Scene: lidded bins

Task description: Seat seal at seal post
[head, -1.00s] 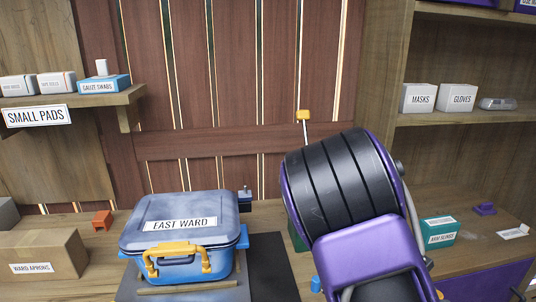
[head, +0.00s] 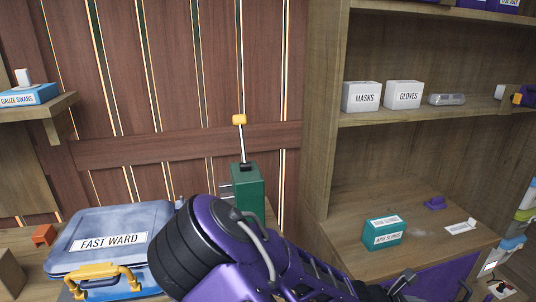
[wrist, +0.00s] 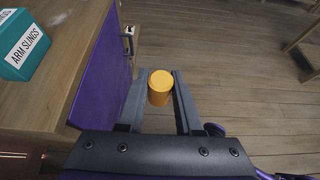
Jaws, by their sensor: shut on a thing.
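My gripper (wrist: 159,76) is shut on a yellow-orange cylinder (wrist: 160,88), held between the fingertips over the wooden floor in the wrist view. It looks like the seal, but its lower end is hidden. In the head view my arm stretches along the bottom towards the lower right; the held cylinder does not clearly show there. A green post (head: 247,190) with a thin upright lever and yellow knob (head: 239,120) stands behind my arm, its base hidden. I cannot tell whether this is the seal post. The gripper is well away from it.
The blue-grey EAST WARD bin (head: 110,240), lid down, sits left of my arm. A teal ARM SLINGS box (head: 383,233) stands on the right-hand counter, also in the wrist view (wrist: 25,45). A purple cabinet front (wrist: 100,75) is left of my gripper. Open floor lies beyond.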

